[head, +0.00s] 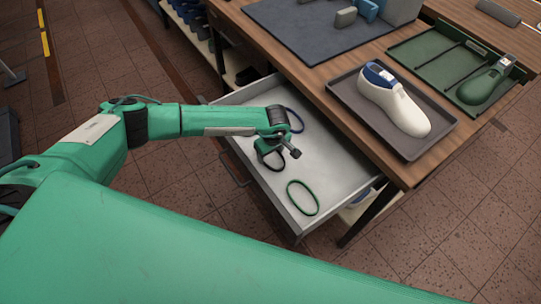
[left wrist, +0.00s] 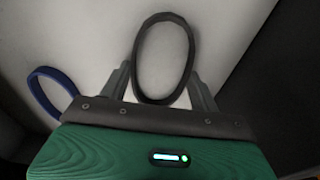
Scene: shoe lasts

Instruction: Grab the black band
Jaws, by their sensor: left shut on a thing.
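The black band (left wrist: 143,47) stands out as an oval loop between the two fingers of my left gripper (left wrist: 163,88) in the left wrist view. The left gripper is shut on it. In the head view the left gripper (head: 277,152) is inside the open drawer (head: 240,97), and the black band (head: 268,164) shows partly beside it, the rest hidden by the gripper. My right gripper is in neither view.
A green band (head: 302,198) lies near the drawer's front, and a blue band (head: 296,118) lies behind the gripper. On the wooden table (head: 300,66) above, a grey tray (head: 345,92) holds a white shoe last (head: 392,104). A green tray (head: 432,62) holds a green last (head: 482,86).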

